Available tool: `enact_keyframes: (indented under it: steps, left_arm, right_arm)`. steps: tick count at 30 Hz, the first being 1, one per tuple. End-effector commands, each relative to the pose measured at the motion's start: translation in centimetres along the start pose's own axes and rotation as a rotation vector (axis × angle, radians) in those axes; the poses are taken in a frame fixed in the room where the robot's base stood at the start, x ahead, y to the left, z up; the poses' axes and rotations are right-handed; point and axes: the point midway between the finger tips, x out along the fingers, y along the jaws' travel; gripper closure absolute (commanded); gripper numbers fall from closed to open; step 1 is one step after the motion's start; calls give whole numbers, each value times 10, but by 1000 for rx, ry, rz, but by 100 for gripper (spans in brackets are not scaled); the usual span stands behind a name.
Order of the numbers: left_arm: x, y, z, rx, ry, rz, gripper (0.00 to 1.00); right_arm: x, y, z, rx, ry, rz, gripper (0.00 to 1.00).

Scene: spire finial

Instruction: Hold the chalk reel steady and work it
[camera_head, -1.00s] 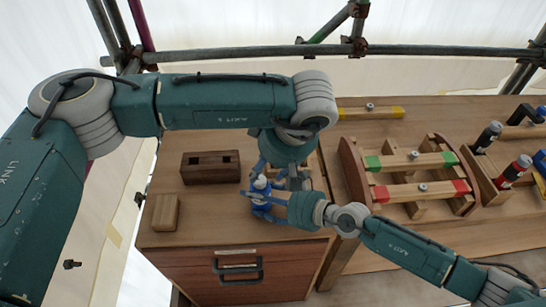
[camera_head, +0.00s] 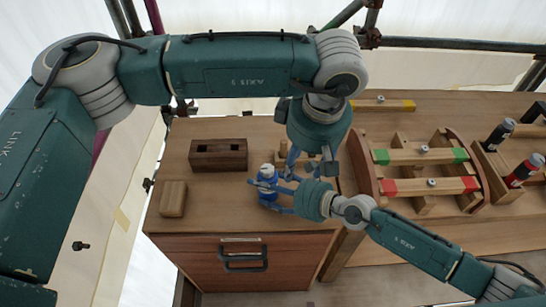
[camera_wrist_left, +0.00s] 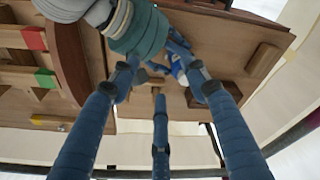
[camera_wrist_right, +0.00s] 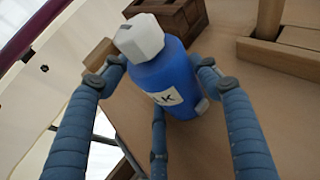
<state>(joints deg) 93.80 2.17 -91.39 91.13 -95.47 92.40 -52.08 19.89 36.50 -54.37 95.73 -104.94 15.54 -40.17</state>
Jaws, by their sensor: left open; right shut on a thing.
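The chalk reel (camera_head: 267,174) is a blue bottle-like body with a white cap, over the wooden cabinet top. In the right wrist view the reel (camera_wrist_right: 172,88) stands between the fingers, its cap tilted to the upper left and a white label partly showing. My right gripper (camera_head: 268,194) is shut on the reel from the right. My left gripper (camera_head: 303,170) is open and empty, just right of the reel and close above my right wrist. In the left wrist view its fingers are spread, with the reel (camera_wrist_left: 176,66) partly hidden beyond my right gripper.
A dark slotted block (camera_head: 218,155) and a small pale block (camera_head: 173,198) lie on the cabinet top (camera_head: 225,190). Scaffold poles (camera_head: 450,45) run behind.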

Motion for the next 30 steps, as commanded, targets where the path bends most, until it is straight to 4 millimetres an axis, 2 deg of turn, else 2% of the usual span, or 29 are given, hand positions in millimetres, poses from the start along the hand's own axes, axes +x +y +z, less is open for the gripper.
enact_keyframes:
  steps: [2, 4, 6, 7, 10, 13, 15, 17, 18, 20, 21, 23, 25, 27, 29, 30]
  left_arm:
    - [-6, 12, 45, -32, -194, 36, 54]
    - [-24, 26, 91, -82, -403, 75, 54]
    - [-54, 45, 133, -157, -621, 116, 54]
    - [-70, 54, 148, -196, -714, 134, 54]
    - [-131, 89, 180, -351, -1013, 189, 54]
    - [-198, 129, 184, -547, -1292, 239, 54]
    - [-240, 160, 168, -709, -1471, 269, 54]
    - [-271, 185, 144, -865, -1613, 290, 54]
    - [-287, 201, 124, -976, -1699, 303, 54]
    - [-303, 224, 88, -1156, -1814, 317, 54]
    - [-310, 238, 60, -1285, -1881, 324, 54]
    - [-311, 254, 18, -1488, -1964, 327, 54]
    - [-298, 268, -32, -1743, -2027, 327, 54]
    - [-274, 273, -80, -2018, -2053, 313, 54]
    - [-244, 271, -115, -2263, -2034, 293, 54]
    - [-222, 266, -134, 2402, 1980, -273, 54]
  right_arm:
    - [0, 0, -1, 0, 2, 0, 68]
    - [0, 0, -1, 0, 2, 0, 68]
    - [0, 0, -1, 0, 2, 0, 68]
    - [0, 0, -1, 0, 2, -1, 68]
    - [0, 0, -1, 0, 2, -1, 68]
    - [0, 0, -1, 0, 1, -1, 68]
    - [0, 0, -1, 0, 1, -1, 68]
    - [0, 0, -1, 0, 1, 0, 68]
    - [0, 0, -1, 0, 1, 0, 68]
    - [0, 0, 0, 0, 1, 0, 68]
    - [0, 0, 0, 0, 1, 0, 68]
    - [0, 0, 0, 0, 1, 0, 68]
    - [0, 0, 0, 0, 1, 0, 68]
    - [0, 0, 0, 0, 0, 0, 68]
    - [0, 0, 0, 0, 0, 0, 68]
    - [0, 0, 0, 0, 0, 0, 68]
